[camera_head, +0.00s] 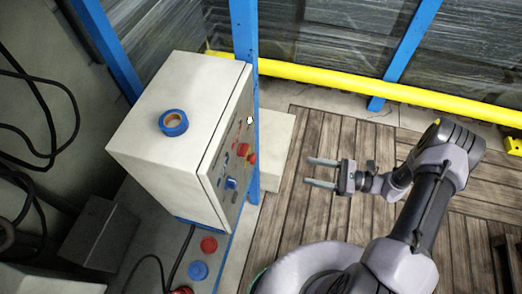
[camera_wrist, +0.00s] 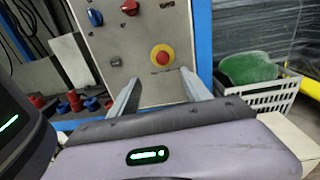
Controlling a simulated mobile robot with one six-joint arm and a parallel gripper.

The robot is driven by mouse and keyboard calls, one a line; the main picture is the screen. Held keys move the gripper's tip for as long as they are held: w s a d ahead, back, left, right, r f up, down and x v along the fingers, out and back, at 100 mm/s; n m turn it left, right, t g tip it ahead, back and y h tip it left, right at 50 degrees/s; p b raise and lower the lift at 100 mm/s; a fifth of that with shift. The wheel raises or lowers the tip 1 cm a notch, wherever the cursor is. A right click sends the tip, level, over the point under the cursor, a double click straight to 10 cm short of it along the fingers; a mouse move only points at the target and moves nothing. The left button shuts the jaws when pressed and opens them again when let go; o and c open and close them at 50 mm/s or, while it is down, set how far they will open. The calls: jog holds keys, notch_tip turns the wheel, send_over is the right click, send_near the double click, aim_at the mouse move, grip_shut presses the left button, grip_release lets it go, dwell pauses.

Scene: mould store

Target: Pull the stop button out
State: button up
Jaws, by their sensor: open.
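The stop button (camera_wrist: 162,55) is a red mushroom head on a yellow ring, on the grey front panel (camera_wrist: 130,40) of a cabinet. In the head view the red stop button (camera_head: 249,158) shows edge-on on the right-facing side of the white cabinet (camera_head: 160,125). My gripper (camera_head: 312,172) is open and empty, to the right of the panel and apart from it, with its fingers pointing left toward the panel. In the wrist view my gripper's two fingers (camera_wrist: 158,88) stand apart, with the button between and beyond their tips.
A roll of tape (camera_head: 173,122) lies on the cabinet top. Other knobs (camera_wrist: 95,18) sit on the panel. A blue post (camera_head: 245,40) stands beside the cabinet. A white basket (camera_wrist: 262,95) with a green item is at the right. Wooden decking (camera_head: 310,220) is clear below my gripper.

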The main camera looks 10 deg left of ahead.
aim_at(250, 158)
jog(key=w+a+f+b, duration=0.1)
jog(key=w+a+b, duration=0.1)
jog(key=a, duration=1.5)
jog(key=shift+w+a+m+b, duration=0.2)
jog(key=shift+m+b, duration=0.1)
grip_shut()
dwell(0.4)
